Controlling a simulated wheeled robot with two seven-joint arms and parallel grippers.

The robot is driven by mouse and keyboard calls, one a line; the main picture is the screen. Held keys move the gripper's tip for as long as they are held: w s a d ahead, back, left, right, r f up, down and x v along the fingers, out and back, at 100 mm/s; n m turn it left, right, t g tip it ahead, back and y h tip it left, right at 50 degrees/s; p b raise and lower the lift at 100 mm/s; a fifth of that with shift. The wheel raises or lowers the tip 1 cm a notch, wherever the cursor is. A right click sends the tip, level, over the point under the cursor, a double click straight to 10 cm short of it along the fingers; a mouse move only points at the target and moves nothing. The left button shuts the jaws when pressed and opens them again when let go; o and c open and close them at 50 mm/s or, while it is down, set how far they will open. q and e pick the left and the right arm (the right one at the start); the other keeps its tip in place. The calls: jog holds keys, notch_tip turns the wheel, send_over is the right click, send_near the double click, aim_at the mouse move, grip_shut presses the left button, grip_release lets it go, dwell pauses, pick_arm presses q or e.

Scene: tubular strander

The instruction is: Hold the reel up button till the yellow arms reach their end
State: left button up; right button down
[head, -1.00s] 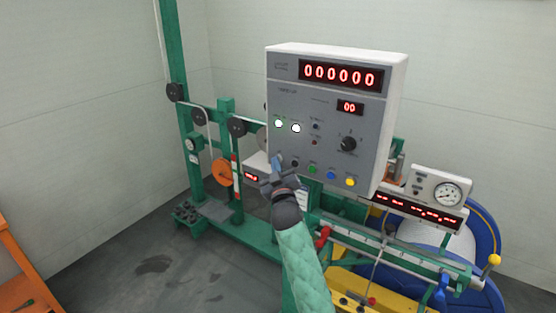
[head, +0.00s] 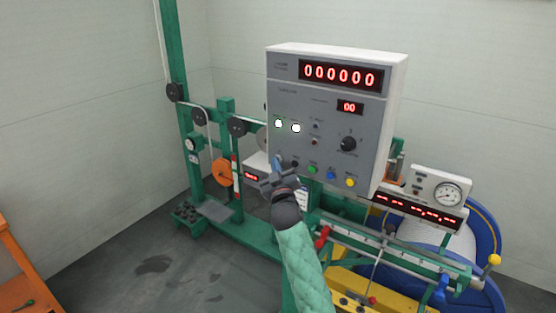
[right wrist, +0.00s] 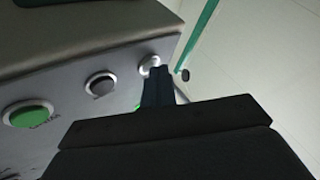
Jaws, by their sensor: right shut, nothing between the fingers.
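The grey control box (head: 330,115) has a lower row of buttons: a black one (head: 294,163), a green one (head: 312,169), a blue one (head: 331,174) and a yellow one (head: 350,182). My right gripper (head: 277,161) is shut and empty at the left end of this row. In the right wrist view its blue fingertips (right wrist: 156,74) are at a whitish button (right wrist: 149,64), apparently touching it; how far it is pressed cannot be told. Labels are too small to read. A yellow part (head: 352,288) shows low in the head view, partly behind my arm. My left gripper is out of view.
The green machine frame (head: 228,228) with pulleys stands behind. A blue reel (head: 487,232), a gauge (head: 447,194) and a rail with a red handle (head: 321,237) are at right.

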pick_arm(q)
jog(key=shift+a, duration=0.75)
